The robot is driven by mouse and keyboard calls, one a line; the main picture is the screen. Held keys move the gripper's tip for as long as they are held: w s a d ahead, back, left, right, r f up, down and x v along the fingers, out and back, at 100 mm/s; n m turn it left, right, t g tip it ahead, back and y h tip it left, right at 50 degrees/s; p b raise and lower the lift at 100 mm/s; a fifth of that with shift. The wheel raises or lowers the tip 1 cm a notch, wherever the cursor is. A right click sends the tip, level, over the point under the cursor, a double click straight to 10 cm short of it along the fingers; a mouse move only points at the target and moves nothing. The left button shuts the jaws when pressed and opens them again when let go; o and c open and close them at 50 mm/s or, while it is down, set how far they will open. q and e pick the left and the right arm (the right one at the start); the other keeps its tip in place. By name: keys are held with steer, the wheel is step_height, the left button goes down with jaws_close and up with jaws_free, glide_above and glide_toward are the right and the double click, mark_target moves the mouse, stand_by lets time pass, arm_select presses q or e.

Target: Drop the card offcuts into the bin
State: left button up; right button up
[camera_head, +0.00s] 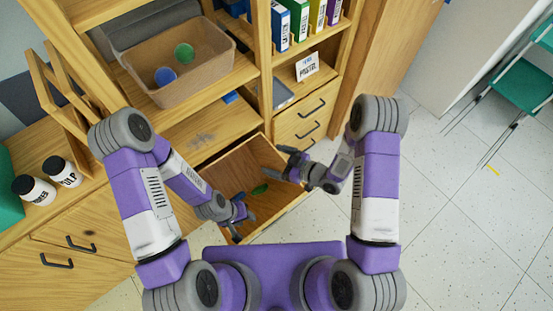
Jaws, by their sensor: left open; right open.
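A small green piece (260,189), perhaps a card offcut, lies in the open wooden drawer (222,172). A brown bin (215,78) stands on the shelf at upper left, holding a round blue piece (165,76) and a round green piece (184,53). A small blue piece (230,97) lies on the shelf right of the bin. My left gripper (240,219) is open and empty over the near end of the drawer, below the green piece in the picture. My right gripper (290,164) is open and empty over the drawer's right side.
Two labelled jars (34,190) stand on the left counter beside a wooden rack (62,90). Folders (298,18) and a small sign (307,67) occupy the right shelves. A yellow bit (493,170) lies on the floor near a green chair (524,86). The floor at right is mostly clear.

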steer(key=p+v, duration=0.1)
steer(key=v, duration=0.6)
steer(key=shift+s+d+r, duration=0.15)
steer(key=shift+d, duration=0.1)
stand_by(0.7)
steer(key=s+d+f+m+g+h, duration=0.2)
steer(key=s+f+m+g+h, duration=0.1)
steer(key=s+f+m+h, duration=0.3)
step_height(320, 180, down, 5)
steer(key=m+h, duration=0.2)
steer(key=m, duration=0.3)
steer(key=shift+s+d+r+g, duration=0.15)
steer(key=shift+s+d+g, duration=0.1)
steer(key=shift+d+g, duration=0.15)
steer(key=s+m+g, duration=0.1)
steer(key=s, duration=0.1)
steer(key=s+a+m+g, duration=0.1)
steer(key=s, duration=0.1)
steer(key=s+m+g, duration=0.1)
steer(key=s, duration=0.1)
steer(key=shift+s+a+f+m, duration=0.15)
steer(key=shift+s+f+m, duration=0.1)
steer(key=shift+m, duration=0.05)
